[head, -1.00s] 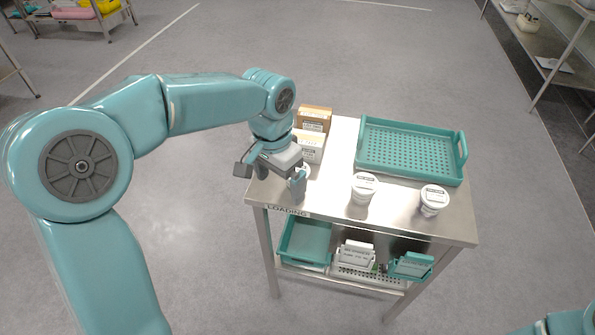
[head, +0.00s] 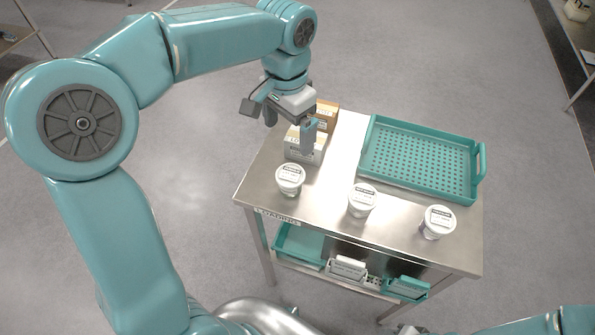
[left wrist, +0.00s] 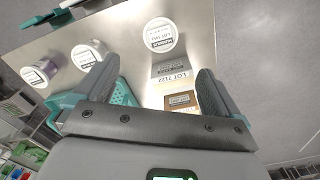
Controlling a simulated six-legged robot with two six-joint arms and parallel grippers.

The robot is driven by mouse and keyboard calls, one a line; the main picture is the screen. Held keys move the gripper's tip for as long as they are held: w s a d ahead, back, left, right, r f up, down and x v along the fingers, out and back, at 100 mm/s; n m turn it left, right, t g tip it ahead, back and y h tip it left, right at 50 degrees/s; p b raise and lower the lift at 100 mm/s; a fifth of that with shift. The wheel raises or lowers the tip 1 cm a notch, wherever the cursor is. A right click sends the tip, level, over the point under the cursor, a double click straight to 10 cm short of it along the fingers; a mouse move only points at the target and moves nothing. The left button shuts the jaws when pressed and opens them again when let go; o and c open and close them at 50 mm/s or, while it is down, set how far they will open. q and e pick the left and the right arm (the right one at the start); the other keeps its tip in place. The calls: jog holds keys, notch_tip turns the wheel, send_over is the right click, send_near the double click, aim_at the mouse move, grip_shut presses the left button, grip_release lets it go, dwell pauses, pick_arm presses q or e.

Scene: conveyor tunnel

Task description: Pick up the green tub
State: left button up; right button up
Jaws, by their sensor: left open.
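Three small tubs with white labelled lids stand on the metal cart top: left tub (head: 290,179), middle tub (head: 361,200) and right tub (head: 437,222). My left gripper (head: 290,130) is open and empty, above the cart's left end near the boxes, beyond the left tub. In the left wrist view the left tub (left wrist: 161,36) lies ahead of the open fingers (left wrist: 155,80). My right arm shows only partly at the bottom right.
A teal perforated tray (head: 374,140) occupies the cart's back right. A white box (head: 292,143) and a brown box (head: 327,112) stand at the back left. The lower shelf holds a teal bin (head: 285,243) and smaller containers. Bare metal lies between tubs and tray.

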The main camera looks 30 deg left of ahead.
pick_arm(q)
send_over(290, 175)
notch_tip(290, 175, down, 10)
jog(key=shift+d+f+b, duration=0.1)
jog(key=shift+d+b, duration=0.05)
jog(key=shift+b, duration=0.15)
jog(key=shift+s+f, duration=0.3)
jog(key=shift+f, duration=0.15)
jog(key=f, duration=0.4)
jog(key=shift+w+a+f, duration=0.2)
jog(key=shift+w+f, duration=0.15)
jog(key=shift+f, duration=0.05)
jog(key=shift+s+f, duration=0.1)
jog(key=c, duration=0.9)
jog(key=shift+c, duration=0.7)
pick_arm(e)
jog(key=shift+w, duration=0.2)
